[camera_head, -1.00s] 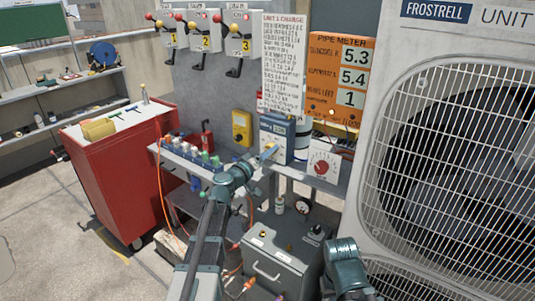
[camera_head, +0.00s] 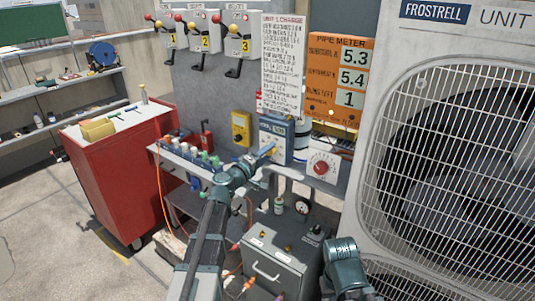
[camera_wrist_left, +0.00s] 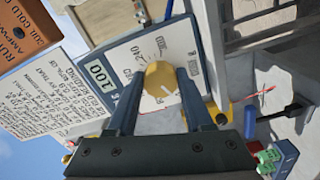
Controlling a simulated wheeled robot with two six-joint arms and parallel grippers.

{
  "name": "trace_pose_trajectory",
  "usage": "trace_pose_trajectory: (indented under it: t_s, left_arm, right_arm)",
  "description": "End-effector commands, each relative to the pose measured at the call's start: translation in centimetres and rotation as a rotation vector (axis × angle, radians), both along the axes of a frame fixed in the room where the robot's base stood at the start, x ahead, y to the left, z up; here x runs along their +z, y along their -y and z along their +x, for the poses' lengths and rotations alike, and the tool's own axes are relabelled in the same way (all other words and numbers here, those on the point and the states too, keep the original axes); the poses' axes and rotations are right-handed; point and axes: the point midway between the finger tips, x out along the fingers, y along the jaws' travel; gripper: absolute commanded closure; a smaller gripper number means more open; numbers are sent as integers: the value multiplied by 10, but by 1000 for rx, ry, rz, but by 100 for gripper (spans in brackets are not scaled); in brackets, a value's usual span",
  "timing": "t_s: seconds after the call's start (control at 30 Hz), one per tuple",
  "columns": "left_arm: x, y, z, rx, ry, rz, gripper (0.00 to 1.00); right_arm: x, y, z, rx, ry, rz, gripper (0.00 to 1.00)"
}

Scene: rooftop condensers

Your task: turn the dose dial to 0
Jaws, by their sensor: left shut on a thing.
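The dose dial is a round brass-yellow knob (camera_wrist_left: 160,78) on the face of a blue-framed box (camera_wrist_left: 122,55). A printed scale with 240 and 300 readable curves around it, and a small display (camera_wrist_left: 95,75) on the box reads 100. In the head view the blue box (camera_head: 276,128) stands on the grey shelf; the knob is hidden there behind my gripper. My left gripper (camera_head: 266,151) reaches the box front. In the left wrist view its two dark fingers (camera_wrist_left: 160,92) are shut on the knob's sides.
A white box with a red dial (camera_head: 321,168) stands right of the blue box, a yellow meter (camera_head: 241,128) left of it. Bottles (camera_head: 205,157) line the shelf. A grey case (camera_head: 272,260) sits below. The large condenser (camera_head: 460,150) closes off the right side.

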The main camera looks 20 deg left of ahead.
Motion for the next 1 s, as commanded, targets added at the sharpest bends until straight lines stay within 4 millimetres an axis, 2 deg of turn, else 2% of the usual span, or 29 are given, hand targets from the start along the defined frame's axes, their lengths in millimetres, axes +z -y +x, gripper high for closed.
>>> trace_pose_trajectory:
  t_s: [0.37,0.4,0.57,0.87,1.0]
  left_arm:
    - [0,-1,0,1,-2,-7,100]
    - [0,-1,0,1,-2,-7,47]
    - [0,0,0,1,-2,-6,19]
    - [0,-1,-2,1,-1,-5,19]
    - [0,-5,-15,1,-1,-5,19]
  right_arm:
    - [0,0,0,0,0,0,100]
    - [0,0,0,0,0,0,100]
    - [0,0,0,0,0,0,100]
    - [0,0,0,0,0,0,100]
    - [0,0,0,0,0,0,100]
